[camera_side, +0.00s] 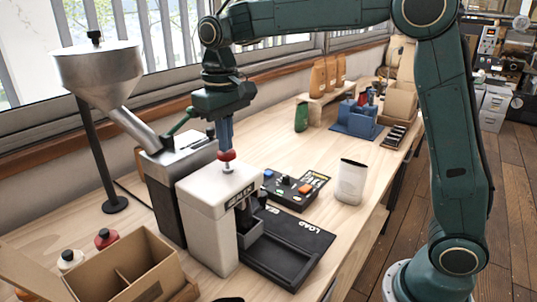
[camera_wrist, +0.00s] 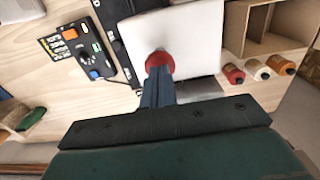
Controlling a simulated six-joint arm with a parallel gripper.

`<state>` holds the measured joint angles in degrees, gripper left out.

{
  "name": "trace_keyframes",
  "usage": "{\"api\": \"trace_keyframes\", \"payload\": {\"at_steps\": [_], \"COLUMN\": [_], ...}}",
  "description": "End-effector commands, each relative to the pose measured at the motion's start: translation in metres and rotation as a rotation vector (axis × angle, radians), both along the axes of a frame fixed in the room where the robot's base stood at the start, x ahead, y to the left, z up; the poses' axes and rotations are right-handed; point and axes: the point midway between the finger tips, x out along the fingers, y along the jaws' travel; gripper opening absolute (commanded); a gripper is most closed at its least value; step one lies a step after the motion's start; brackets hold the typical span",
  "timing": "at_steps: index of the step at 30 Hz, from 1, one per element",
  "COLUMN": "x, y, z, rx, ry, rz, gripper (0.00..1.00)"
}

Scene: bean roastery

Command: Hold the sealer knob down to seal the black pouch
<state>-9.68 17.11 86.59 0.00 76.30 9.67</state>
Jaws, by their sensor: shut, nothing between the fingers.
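The sealer (camera_side: 207,215) is a white box with a red knob (camera_side: 227,155) on a short metal stem on its top; part of the stem shows below the knob. My gripper (camera_side: 226,147) is shut and points down right over the knob. In the wrist view, my fingertips (camera_wrist: 159,74) overlap the red knob (camera_wrist: 158,58); I cannot tell whether they touch it or sit just above. A dark grey piece (camera_side: 250,236) stands at the sealer's front, by the black tray marked LOAD (camera_side: 290,243). I cannot make out the black pouch for sure.
A steel hopper (camera_side: 97,72) and a dark machine stand behind the sealer. A control box with coloured buttons (camera_side: 292,190) and a white pouch (camera_side: 351,182) stand to the right. A cardboard box (camera_side: 125,268) is at front left. Bare table lies behind the control box.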

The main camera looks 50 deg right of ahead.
Motion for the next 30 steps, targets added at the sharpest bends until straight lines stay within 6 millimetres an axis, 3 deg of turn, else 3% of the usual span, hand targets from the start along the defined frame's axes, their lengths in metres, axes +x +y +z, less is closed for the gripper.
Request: {"api": "trace_keyframes", "payload": {"at_steps": [30], "x": [-0.001], "y": [0.0], "z": [-0.023], "rx": [-0.001], "ry": [0.004], "rz": [0.0], "gripper": [0.0]}}
